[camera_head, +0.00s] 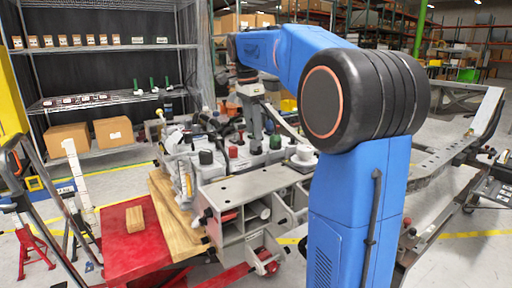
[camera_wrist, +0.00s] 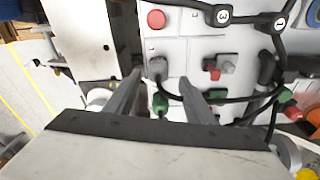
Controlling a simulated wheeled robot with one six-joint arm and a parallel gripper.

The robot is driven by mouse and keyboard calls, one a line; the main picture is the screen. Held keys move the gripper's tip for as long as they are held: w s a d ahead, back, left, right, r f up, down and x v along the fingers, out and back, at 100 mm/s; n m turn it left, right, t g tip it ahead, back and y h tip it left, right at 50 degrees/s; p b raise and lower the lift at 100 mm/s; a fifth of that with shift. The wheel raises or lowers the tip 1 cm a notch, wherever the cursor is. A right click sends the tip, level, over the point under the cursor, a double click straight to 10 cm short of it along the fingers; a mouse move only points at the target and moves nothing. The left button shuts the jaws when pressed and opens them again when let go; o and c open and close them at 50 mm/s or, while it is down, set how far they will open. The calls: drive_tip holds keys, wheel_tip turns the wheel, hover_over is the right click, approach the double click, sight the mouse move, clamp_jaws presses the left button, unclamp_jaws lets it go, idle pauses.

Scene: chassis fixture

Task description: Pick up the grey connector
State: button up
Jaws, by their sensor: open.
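A grey connector (camera_wrist: 157,68) sits on a white panel in the wrist view, with a black cable by it. My gripper (camera_wrist: 162,76) is open, with its two dark fingers on either side of the connector in that view. I cannot tell whether either finger touches it. A green connector (camera_wrist: 160,103) also shows between the fingers, nearer to the palm. In the head view my gripper (camera_head: 257,150) points down over the fixture among several plugs. I cannot single out the grey connector there.
In the wrist view a red button (camera_wrist: 156,19) lies beyond the fingers and a red connector (camera_wrist: 212,72) to their right. Black cables with numbered tags cross the right side. In the head view a wooden block (camera_head: 135,219) lies on a red table (camera_head: 128,250).

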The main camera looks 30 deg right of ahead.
sight(256, 146)
drive_tip(key=shift+s+d+f, duration=0.15)
drive_tip(key=shift+d+f, duration=0.05)
drive_tip(key=shift+f, duration=1.1)
drive_tip(key=shift+s+d+f, duration=0.1)
drive_tip(key=shift+d+f, duration=0.1)
drive_tip(key=shift+f, duration=1.05)
clamp_jaws()
